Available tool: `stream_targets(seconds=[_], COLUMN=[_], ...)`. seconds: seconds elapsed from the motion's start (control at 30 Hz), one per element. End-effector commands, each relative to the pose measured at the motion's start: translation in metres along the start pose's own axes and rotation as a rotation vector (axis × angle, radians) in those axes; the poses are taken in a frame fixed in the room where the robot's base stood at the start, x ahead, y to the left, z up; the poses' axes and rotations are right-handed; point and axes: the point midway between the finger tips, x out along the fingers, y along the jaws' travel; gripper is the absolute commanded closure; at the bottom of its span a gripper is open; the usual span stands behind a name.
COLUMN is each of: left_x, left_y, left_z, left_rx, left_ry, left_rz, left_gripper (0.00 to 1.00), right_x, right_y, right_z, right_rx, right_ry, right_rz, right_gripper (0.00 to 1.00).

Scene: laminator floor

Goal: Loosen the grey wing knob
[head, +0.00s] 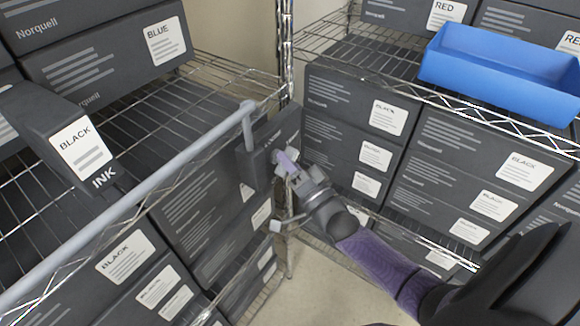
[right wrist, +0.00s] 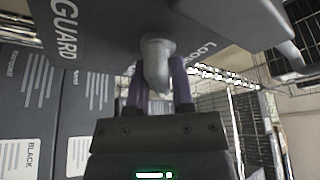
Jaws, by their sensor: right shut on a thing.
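The grey wing knob (right wrist: 157,62) shows in the right wrist view, sticking out from the underside of a dark guard block (right wrist: 115,25) with white lettering that includes GUARD. In the head view the block (head: 254,168) hangs at the far end of a grey bar (head: 150,203); the knob there is mostly hidden by my fingers. My right gripper (head: 285,163) has its purple fingers at the block's right face. In the right wrist view this gripper (right wrist: 160,78) has a finger on each side of the knob and is shut on it. My left gripper is not in view.
Wire shelves with dark ink boxes (head: 80,145) stand at left, the grey bar running along their front. More boxes (head: 345,110) fill the right rack, with a blue bin (head: 490,75) above. A shelf post (head: 286,50) rises behind the block. Bare floor (head: 325,285) lies below.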

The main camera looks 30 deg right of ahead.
Motion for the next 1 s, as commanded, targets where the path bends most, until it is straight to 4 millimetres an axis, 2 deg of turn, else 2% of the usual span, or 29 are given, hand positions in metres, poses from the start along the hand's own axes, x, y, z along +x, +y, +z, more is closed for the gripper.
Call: stream_targets(seconds=[0.5,0.7,1.0], left_x=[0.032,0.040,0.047], left_y=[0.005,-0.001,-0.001], left_z=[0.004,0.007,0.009], left_rx=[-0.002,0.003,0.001], left_ry=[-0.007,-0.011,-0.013], left_rz=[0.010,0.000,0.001], left_gripper=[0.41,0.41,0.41], right_x=[0.000,0.000,0.001], right_y=[0.001,0.001,0.000], right_z=[0.002,0.002,0.001], right_rx=[-0.447,-0.601,-0.763], right_ry=[-0.001,-0.002,-0.001], right_rz=[-0.188,-0.251,-0.319], right_gripper=[1.00,1.00,1.00])
